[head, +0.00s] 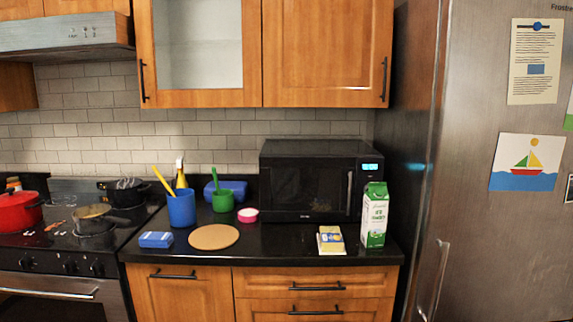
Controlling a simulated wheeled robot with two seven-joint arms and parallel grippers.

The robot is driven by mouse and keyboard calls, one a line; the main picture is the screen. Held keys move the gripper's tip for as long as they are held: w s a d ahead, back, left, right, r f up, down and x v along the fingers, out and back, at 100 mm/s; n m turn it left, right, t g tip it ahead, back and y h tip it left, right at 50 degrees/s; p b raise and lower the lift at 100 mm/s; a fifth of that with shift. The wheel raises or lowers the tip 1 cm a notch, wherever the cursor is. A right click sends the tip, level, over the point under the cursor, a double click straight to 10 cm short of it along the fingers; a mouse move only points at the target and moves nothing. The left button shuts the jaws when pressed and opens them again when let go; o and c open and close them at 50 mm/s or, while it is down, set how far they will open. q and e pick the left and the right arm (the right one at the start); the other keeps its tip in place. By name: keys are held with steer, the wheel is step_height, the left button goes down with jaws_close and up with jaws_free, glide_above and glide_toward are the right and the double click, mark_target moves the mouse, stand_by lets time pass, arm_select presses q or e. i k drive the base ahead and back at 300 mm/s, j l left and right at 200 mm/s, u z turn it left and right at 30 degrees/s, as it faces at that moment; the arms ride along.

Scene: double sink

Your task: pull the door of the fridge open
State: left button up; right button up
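The fridge (470,150) is a tall stainless steel appliance filling the right side of the head view. Its front carries a pinned note (535,61) and a sailboat drawing (527,162). A vertical metal handle (437,280) shows low near the door's left edge and runs toward the bottom of the picture. The door looks shut. The fridge's right side and lower part are cut off by the picture edge. Neither of my grippers shows in this view.
A black counter (280,245) holds a microwave (315,180), a green and white milk carton (374,215), a butter pack (331,240), a round board (213,237) and a blue cup (182,208). A stove with a red pot (20,211) stands at left.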

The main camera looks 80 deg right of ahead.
mark_target(500, 254)
steer(key=z, duration=4.1)
